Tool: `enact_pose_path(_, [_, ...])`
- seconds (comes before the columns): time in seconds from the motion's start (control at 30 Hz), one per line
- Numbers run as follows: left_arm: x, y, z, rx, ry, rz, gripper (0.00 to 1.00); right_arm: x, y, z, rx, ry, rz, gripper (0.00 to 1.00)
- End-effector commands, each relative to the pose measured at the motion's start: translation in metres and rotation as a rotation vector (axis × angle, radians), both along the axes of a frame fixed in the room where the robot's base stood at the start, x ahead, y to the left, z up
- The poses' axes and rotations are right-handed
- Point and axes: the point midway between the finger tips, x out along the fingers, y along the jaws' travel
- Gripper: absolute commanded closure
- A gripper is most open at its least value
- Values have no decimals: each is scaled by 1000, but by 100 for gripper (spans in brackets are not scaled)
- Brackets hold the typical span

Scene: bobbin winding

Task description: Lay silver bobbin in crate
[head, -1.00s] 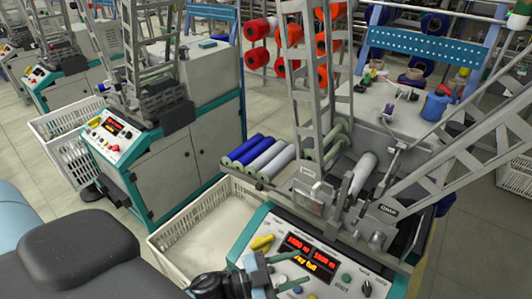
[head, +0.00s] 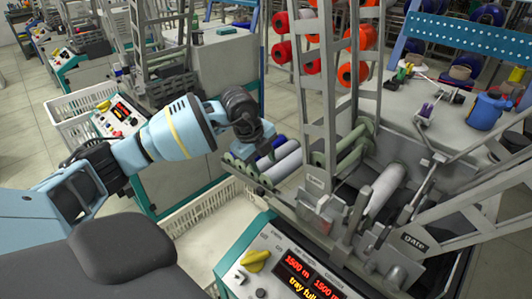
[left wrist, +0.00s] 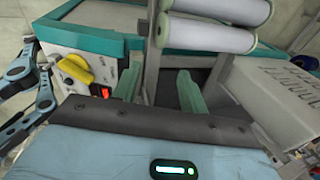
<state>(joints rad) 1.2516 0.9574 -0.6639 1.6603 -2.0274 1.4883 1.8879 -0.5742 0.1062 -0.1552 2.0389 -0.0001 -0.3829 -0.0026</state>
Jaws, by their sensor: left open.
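Pale silver bobbins with green ends lie side by side on a rack beside the winding machine. One silver bobbin (head: 283,168) shows in the head view beside a blue bobbin (head: 279,142), partly hidden by my left gripper (head: 256,148). In the left wrist view, two pale bobbins (left wrist: 210,35) lie across the top, beyond the fingertips. My left gripper also shows there (left wrist: 160,88), its two green fingers apart with nothing between them. The white crate (head: 200,214) stands on the floor below the rack, partly hidden by my arm. My right gripper is not seen.
The machine's control panel (head: 290,268) with a yellow knob (head: 254,261) is at the front. A pale bobbin (head: 383,188) sits in the winder to the right. Metal uprights (head: 318,100) rise close to the rack. Another white crate (head: 75,112) stands at left.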

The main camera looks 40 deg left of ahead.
Motion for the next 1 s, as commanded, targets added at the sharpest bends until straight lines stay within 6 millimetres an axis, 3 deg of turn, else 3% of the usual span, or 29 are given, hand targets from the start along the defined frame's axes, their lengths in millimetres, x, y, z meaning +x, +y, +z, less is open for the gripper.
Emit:
enact_pose_path(0.13, [3,19,10,57,-3,60,57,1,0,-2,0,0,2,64])
enact_pose_path(0.37, [4,21,9,61,-3,67,57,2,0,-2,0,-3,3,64])
enact_pose_path(1.0, [25,18,-60,58,-4,63,57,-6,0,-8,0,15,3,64])
